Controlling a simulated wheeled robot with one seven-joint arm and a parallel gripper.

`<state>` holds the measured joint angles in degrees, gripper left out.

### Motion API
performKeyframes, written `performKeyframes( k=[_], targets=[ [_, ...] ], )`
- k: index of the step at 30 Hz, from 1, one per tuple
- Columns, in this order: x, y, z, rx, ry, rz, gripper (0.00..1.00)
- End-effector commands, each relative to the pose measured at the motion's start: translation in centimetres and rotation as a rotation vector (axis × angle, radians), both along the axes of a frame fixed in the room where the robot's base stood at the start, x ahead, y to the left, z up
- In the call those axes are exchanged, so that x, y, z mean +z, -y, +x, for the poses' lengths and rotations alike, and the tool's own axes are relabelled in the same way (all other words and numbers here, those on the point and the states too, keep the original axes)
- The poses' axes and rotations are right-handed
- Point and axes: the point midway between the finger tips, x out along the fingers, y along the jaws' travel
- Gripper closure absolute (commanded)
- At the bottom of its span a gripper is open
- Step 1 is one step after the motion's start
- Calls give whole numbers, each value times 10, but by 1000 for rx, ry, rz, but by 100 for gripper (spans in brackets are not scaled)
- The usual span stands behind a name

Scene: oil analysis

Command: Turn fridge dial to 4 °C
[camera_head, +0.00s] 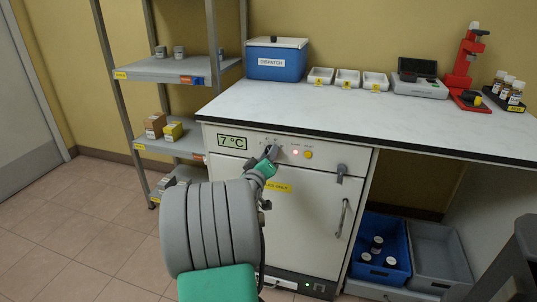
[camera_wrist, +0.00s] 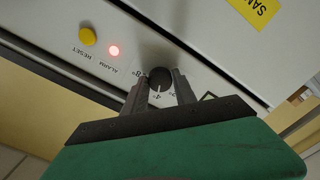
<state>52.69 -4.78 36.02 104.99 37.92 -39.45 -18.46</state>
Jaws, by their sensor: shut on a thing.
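The white fridge (camera_head: 297,207) stands under the counter, its display (camera_head: 232,142) reading 7 °C. The dial (camera_wrist: 159,78) is a dark round knob on the fridge's top panel, with a 4° mark and other marks around it in the wrist view. My gripper (camera_wrist: 158,88) has one finger on each side of the dial and is shut on it. In the head view my gripper (camera_head: 270,153) reaches the panel and mostly hides the dial. The dial's exact setting is hard to read.
Beside the dial are a lit red alarm light (camera_head: 295,152) and a yellow reset button (camera_head: 308,155). A grey latch (camera_head: 341,171) and door handle (camera_head: 343,218) are to the right. A shelf rack (camera_head: 170,68) stands at left.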

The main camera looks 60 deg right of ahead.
Motion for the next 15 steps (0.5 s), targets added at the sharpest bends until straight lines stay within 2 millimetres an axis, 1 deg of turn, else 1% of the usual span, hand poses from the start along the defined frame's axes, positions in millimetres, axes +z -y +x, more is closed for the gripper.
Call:
performKeyframes(
  k=[11, 12, 15],
  targets=[
    [0, 0, 0, 0, -5, -1, 100],
    [0, 0, 0, 0, -4, -1, 66],
    [0, 0, 0, 0, -4, -1, 57]
  ],
)
